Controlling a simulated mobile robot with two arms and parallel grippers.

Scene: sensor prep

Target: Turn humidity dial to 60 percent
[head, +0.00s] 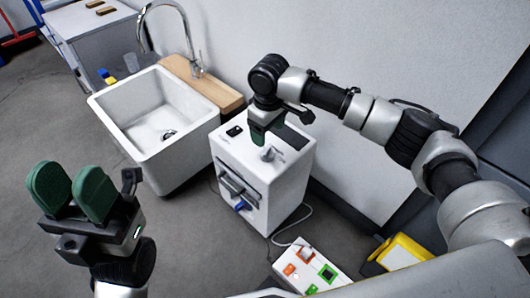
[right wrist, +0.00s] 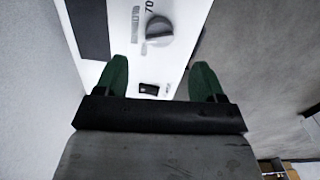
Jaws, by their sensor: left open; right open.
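The humidity dial (right wrist: 159,31) is a grey round knob on the white top of a box-shaped machine (head: 283,190). A printed "70" shows beside it in the right wrist view. In the head view the dial (head: 268,153) sits near the front of the top. My right gripper (right wrist: 160,80) is open and empty, its green fingers over the machine's top; the dial lies beyond the fingertips, apart from them. The right gripper also shows in the head view (head: 260,132), behind the dial. My left gripper (head: 74,190) is open and empty at the left, away from the machine.
A white sink (head: 112,112) with a tap and a wooden board (head: 226,97) stands left of the machine. A white panel (head: 326,284) with coloured buttons and a yellow case (head: 412,247) lie in front. A wall is close behind the machine.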

